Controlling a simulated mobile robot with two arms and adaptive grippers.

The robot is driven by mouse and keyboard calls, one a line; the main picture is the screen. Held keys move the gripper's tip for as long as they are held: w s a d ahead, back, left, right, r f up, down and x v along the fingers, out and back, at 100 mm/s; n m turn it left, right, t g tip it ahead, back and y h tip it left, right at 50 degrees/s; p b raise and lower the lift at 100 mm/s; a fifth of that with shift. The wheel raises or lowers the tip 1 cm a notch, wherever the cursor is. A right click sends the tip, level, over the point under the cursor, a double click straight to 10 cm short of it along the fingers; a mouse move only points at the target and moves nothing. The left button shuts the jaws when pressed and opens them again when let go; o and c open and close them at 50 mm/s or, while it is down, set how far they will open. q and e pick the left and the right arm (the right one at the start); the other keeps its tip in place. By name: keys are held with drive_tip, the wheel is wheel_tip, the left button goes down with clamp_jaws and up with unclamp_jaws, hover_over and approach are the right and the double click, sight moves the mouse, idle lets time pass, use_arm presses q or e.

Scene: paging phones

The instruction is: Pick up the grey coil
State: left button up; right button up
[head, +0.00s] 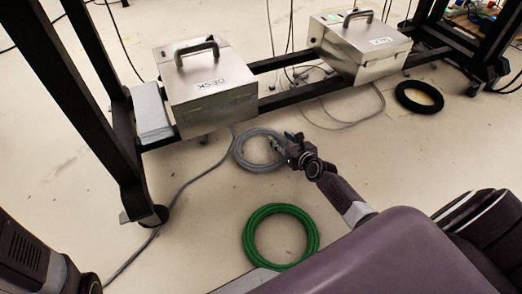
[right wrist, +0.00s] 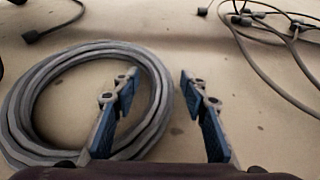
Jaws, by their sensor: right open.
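The grey coil (head: 241,158) lies flat on the floor below the rack in the head view. It fills the left half of the right wrist view (right wrist: 24,105). My right gripper (head: 284,140) is at the coil's right side. In the right wrist view my right gripper (right wrist: 158,80) is open, its blue-padded fingers spread. The left finger overlaps the inside of the ring and the right finger is outside it, with the right band between them. I cannot tell whether they touch it. My left gripper is not in view.
A green coil (head: 250,225) lies on the floor nearer me, and a black coil (head: 404,99) lies at right. Two metal boxes, one marked DESK (head: 215,105) and another (head: 362,65), rest on a black rack. Loose cables (head: 190,180) run across the floor.

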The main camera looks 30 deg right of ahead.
clamp_jaws()
drive_tip(key=shift+r, duration=0.1)
idle(0.4)
